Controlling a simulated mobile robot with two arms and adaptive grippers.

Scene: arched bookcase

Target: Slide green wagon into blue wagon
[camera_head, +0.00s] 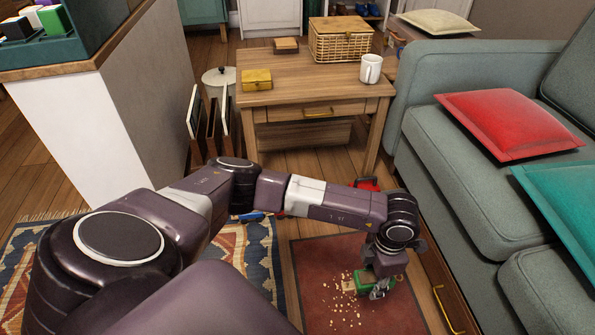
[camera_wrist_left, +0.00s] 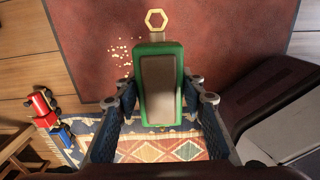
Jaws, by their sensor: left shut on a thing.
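The green wagon (camera_wrist_left: 162,85) is between the fingers of my left gripper (camera_wrist_left: 161,101), which is shut on its sides. Its top has a grey-brown panel, and a pale yellow hexagonal ring sticks out from its far end. In the head view the green wagon (camera_head: 377,289) is low over or on the dark red mat; I cannot tell if it touches. The blue wagon (camera_wrist_left: 62,137) is at the left in the wrist view, beside a red toy piece (camera_wrist_left: 40,103). In the head view a blue piece (camera_head: 249,217) is partly hidden behind my arm. My right gripper is not in view.
Pale crumbs (camera_head: 345,306) lie on the dark red mat (camera_head: 318,262), left of the wagon. A patterned rug (camera_head: 262,258) lies further left. The sofa (camera_head: 450,145) borders the right side. A wooden table (camera_head: 300,93) stands behind, holding a basket and a white mug.

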